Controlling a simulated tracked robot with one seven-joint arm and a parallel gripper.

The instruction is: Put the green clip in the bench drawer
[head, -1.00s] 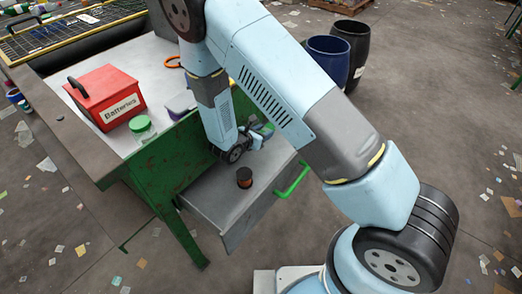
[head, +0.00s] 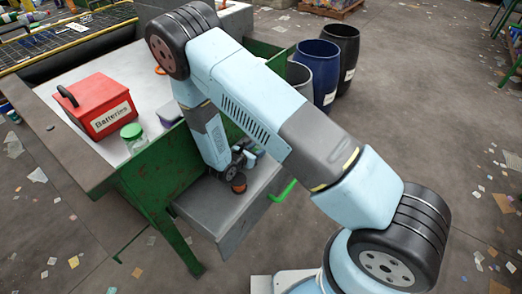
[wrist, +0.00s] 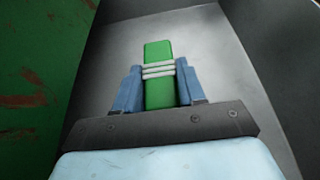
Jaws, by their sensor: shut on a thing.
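The green clip (wrist: 158,55) is a green bar with pale bands around it, upright between the blue fingers of my gripper (wrist: 160,88) in the wrist view. The gripper is shut on it. The bench drawer (head: 203,205) is pulled open, with its grey floor showing. The grey drawer floor (wrist: 205,35) is behind the clip in the wrist view. I cannot tell whether the clip touches it.
The green drawer handle (head: 284,190) sticks out in front. On the bench are a red Batteries box (head: 98,105) and a green-lidded jar (head: 132,136). Drums (head: 316,72) stand behind. The drawer's left part is clear.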

